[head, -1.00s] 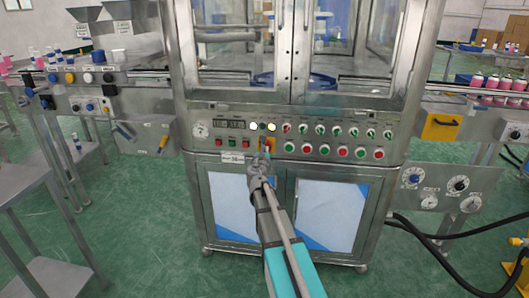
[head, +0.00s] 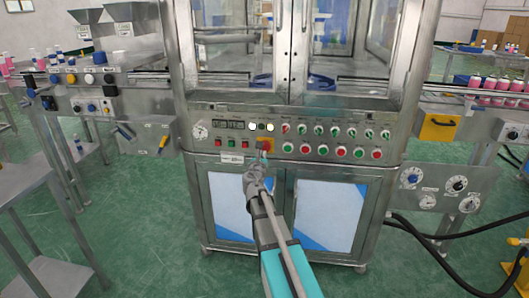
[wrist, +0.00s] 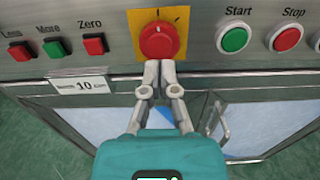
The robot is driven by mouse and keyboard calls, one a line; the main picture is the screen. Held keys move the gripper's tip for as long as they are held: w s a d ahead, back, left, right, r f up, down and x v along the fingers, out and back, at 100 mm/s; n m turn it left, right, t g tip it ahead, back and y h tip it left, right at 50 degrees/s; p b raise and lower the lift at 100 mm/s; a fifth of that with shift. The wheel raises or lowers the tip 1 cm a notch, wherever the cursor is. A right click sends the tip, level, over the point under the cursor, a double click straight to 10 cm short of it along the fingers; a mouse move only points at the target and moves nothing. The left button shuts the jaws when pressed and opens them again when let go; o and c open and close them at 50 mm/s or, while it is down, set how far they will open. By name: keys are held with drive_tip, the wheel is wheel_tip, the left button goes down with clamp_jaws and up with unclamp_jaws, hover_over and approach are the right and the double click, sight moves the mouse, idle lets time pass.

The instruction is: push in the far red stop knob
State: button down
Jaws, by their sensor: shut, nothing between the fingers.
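My gripper (wrist: 159,68) is shut and empty. Its fingertips are at the lower edge of a large red knob (wrist: 159,41) on a yellow plate (wrist: 181,18); I cannot tell whether they touch it. To the right in the wrist view are a green Start button (wrist: 234,39) and a red Stop button (wrist: 287,39). In the head view, my gripper (head: 263,159) is just below the red knob (head: 265,145). The row of green and red buttons runs right to a last red button (head: 377,154). No label there is readable in the head view.
Small red and green buttons labelled Less, More and Zero (wrist: 94,45) are left of the yellow plate. A white tag (wrist: 79,86) sits below them. Selector switches (head: 319,131) line the panel above the buttons. Cabinet doors (head: 325,210) with a handle (wrist: 217,122) are below.

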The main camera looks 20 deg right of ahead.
drive_tip(key=v, duration=0.9)
drive_tip(key=shift+s+a, duration=0.2)
drive_tip(key=shift+s, duration=0.15)
drive_tip(key=shift+f, duration=0.15)
drive_tip(key=s+a+f+m+g+y, duration=0.25)
drive_tip(key=s+f+m+g, duration=0.8)
drive_tip(key=m, duration=0.85)
drive_tip(key=s+a+f+m+g+y, duration=0.2)
drive_tip(key=s+a+f+m+y, duration=0.25)
drive_tip(key=a, duration=0.35)
drive_tip(key=s+a+f+m+g+y, duration=0.3)
drive_tip(key=s+a+m, duration=0.2)
drive_tip(key=a+m, duration=0.15)
wheel_tip(320, 180, up, 31)
drive_tip(key=p, duration=3.1)
drive_tip(key=shift+w+a+f+n, duration=0.2)
drive_tip(key=shift+a+n, duration=0.1)
drive_tip(key=shift+n, duration=0.1)
